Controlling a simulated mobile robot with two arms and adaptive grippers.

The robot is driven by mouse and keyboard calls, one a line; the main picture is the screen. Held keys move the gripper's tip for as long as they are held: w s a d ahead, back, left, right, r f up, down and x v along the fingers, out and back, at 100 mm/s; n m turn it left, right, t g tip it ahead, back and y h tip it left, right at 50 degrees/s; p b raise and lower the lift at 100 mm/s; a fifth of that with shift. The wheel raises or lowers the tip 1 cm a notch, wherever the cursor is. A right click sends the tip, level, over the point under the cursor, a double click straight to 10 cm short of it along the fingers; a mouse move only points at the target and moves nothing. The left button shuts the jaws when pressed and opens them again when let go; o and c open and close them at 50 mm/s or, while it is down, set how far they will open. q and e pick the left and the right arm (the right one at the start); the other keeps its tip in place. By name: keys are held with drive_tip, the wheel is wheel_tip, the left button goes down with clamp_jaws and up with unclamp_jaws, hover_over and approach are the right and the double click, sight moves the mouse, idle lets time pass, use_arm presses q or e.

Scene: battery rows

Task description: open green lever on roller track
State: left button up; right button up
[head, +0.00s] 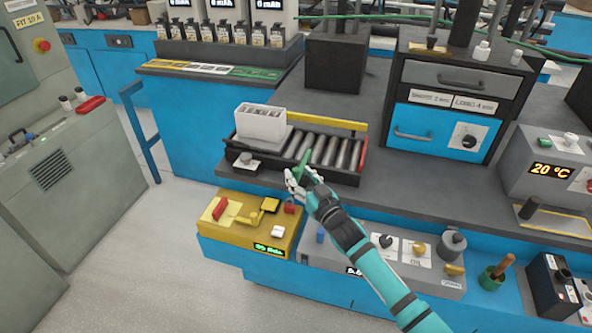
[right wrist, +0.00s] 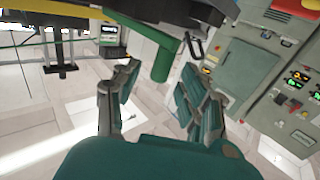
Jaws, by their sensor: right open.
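The roller track (head: 333,153) lies on the dark worktop, with grey rollers in a dark frame. The green lever (head: 303,163) stands tilted at its front edge. My right gripper (head: 296,184) is at the front of the track, just below the lever, and partly covers its lower end. In the right wrist view, the green lever (right wrist: 166,60) reaches down toward the space between the open fingers (right wrist: 158,84). Contact with the fingers cannot be told. A white block with slots (head: 261,124) sits on the track's left end. My left gripper is not in view.
A yellow box (head: 247,222) with switches stands below and left of my gripper. A grey panel with knobs (head: 390,255) lies below my right forearm. A blue drawer unit (head: 440,131) stands right of the track. The worktop between is clear.

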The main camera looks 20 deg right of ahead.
drive_tip(key=shift+w+a, duration=0.25)
drive_tip(key=shift+w, duration=1.05)
clamp_jaws()
